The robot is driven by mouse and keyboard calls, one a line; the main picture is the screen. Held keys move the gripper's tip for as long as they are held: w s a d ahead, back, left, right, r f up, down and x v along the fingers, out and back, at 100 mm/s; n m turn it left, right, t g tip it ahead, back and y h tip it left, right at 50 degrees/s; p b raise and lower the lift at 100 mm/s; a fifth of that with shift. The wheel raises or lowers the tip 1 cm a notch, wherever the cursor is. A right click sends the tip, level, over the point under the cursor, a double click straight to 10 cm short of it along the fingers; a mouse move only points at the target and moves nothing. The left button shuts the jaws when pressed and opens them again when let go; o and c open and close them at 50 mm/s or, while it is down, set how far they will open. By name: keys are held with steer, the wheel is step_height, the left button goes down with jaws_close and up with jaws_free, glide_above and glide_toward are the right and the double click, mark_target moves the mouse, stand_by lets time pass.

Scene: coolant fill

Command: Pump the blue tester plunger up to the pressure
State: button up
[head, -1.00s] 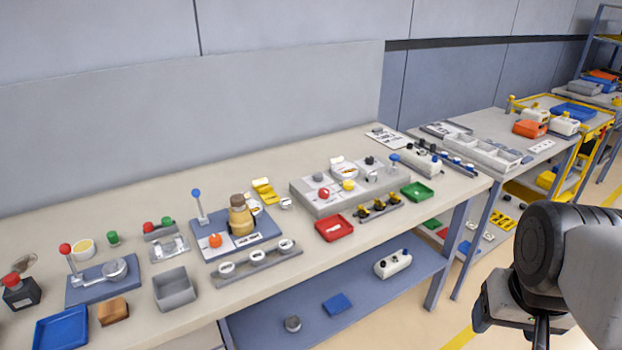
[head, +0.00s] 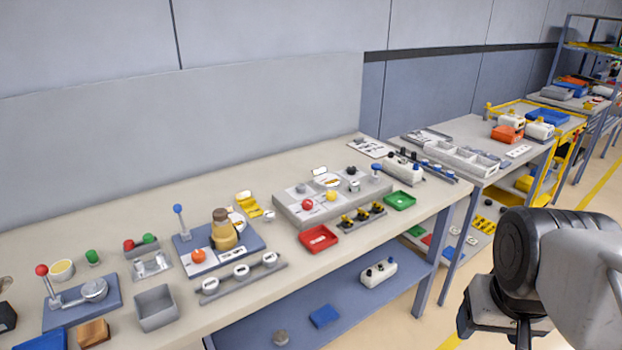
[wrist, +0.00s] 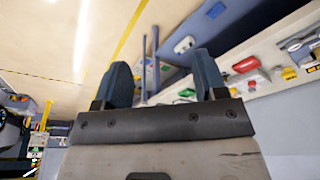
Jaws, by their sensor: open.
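A blue-ball lever (head: 178,208) stands upright on a blue base plate (head: 190,264), beside a tan bottle (head: 222,232) and an orange knob (head: 198,256). A blue-topped plunger (head: 376,168) stands at the right end of a grey raised panel (head: 290,207). I cannot tell which of these is the tester plunger, and no pressure reading is legible. My gripper (wrist: 163,78) is open and empty in the wrist view, its two dark blue fingers apart. In the head view my wrist is at the lower right, clear of the bench, and the fingertips cannot be made out.
The long bench (head: 85,225) carries a red tray (head: 318,238), a green tray (head: 400,200), a grey bin (head: 155,307) and a red-ball lever (head: 42,270). A lower shelf (head: 350,297) holds a white container (head: 378,271). A second bench (head: 465,128) stands beyond, with open floor at right.

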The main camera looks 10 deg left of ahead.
stand_by(0.7)
